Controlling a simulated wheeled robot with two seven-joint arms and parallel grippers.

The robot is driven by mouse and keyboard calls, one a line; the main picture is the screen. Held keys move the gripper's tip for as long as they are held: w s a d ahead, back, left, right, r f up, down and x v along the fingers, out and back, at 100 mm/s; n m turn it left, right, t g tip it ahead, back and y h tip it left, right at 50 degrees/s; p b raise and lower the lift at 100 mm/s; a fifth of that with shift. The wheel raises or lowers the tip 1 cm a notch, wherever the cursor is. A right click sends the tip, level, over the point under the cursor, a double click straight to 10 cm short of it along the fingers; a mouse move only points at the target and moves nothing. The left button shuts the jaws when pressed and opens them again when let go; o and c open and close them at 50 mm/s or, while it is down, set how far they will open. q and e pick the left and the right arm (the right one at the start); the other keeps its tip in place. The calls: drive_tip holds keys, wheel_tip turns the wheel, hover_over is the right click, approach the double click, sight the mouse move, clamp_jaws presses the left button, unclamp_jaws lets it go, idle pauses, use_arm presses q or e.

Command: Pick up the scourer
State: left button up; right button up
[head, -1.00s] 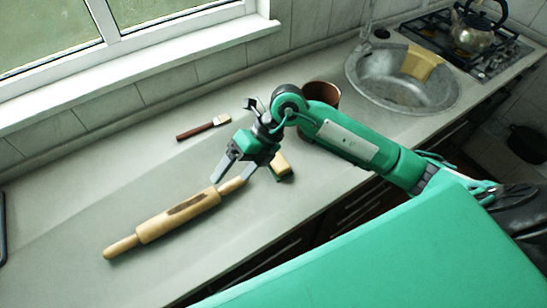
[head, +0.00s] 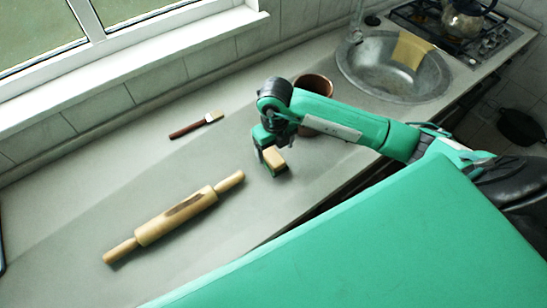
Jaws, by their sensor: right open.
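The scourer (head: 275,159) is a small block, tan on top with a dark green lower part, on the grey counter (head: 85,200) near the middle of the head view. My right gripper (head: 269,157) points down at it, with a finger visible at its left side. The gripper is open. The far finger is hidden behind the gripper body and the scourer, so I cannot tell whether either finger touches it. My left gripper is not in view.
A rolling pin (head: 176,216) lies left of the scourer. A brush (head: 196,125) lies further back. A brown pot (head: 316,88) stands close behind my right arm. The sink (head: 375,75) with a yellow cloth (head: 411,49) and a stove with a kettle (head: 468,17) are at the right.

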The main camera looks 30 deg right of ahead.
sight(273, 156)
drive_tip(key=f+p, duration=0.1)
drive_tip(key=f, duration=0.2)
drive_tip(key=f+p, duration=0.1)
drive_tip(key=f, duration=0.1)
drive_tip(key=shift+w+a+f+p, duration=0.1)
drive_tip(key=shift+w+f+p, duration=0.05)
drive_tip(key=shift+w+p, duration=0.15)
drive_tip(key=shift+f, duration=0.2)
drive_tip(key=c, duration=1.1)
drive_tip(key=shift+r, duration=0.1)
drive_tip(key=shift+r+b, duration=0.3)
drive_tip(key=shift+r, duration=0.25)
drive_tip(key=shift+r+b, duration=1.75)
drive_tip(key=shift+r, duration=7.65)
